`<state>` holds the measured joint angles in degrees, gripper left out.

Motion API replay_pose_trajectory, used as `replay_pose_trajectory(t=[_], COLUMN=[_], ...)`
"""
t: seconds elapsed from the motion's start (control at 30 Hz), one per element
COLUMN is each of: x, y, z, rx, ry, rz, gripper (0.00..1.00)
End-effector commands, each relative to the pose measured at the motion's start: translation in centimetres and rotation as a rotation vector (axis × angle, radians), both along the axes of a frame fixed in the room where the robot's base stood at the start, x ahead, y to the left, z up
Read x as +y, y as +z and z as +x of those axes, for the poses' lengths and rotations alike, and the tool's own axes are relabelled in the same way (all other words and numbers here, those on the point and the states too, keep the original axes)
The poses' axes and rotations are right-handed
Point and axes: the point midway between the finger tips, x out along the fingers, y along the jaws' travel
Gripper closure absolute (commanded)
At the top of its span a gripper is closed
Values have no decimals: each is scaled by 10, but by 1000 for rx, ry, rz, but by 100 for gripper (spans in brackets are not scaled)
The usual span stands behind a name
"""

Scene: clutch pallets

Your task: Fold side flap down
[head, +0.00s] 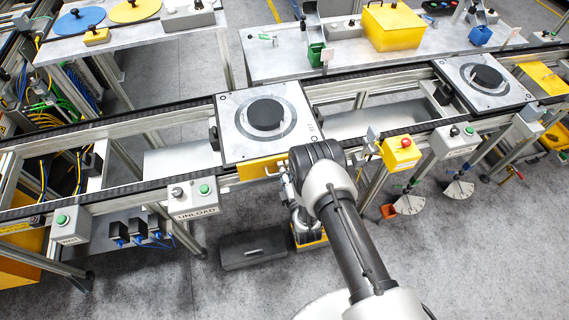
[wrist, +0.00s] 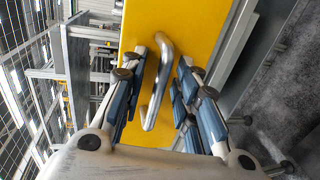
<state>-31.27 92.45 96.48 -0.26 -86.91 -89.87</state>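The side flap is a yellow panel (head: 255,170), seen at the front edge of the conveyor below the middle pallet (head: 227,147). In the wrist view the yellow flap (wrist: 205,25) fills the middle, with a bent metal bar handle (wrist: 158,85) on it. My gripper (wrist: 174,58) is open, with its blue-padded fingers on either side of the handle. I see gaps between the pads and the bar. In the head view my gripper (head: 284,178) is at the flap's right end, partly hidden by my wrist, which also covers part of the flap.
The middle pallet carries a black round clutch part (head: 265,115). An UNLOAD button box (head: 193,198) is left of my arm and a yellow emergency-stop box (head: 401,153) is right of it. A dark case (head: 253,249) lies on the floor below.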

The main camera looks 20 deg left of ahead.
Motion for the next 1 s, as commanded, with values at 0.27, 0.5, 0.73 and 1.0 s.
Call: replay_pose_trajectory(t=[0.27, 0.5, 0.73, 1.0], x=[0, 0, 0, 0], y=[0, 0, 0, 0], z=[-1, 0, 0, 0], rx=[1, 0, 0, 0], ry=[0, 0, 0, 0], rz=[-1, 0, 0, 0], gripper=[72, 88, 100, 100])
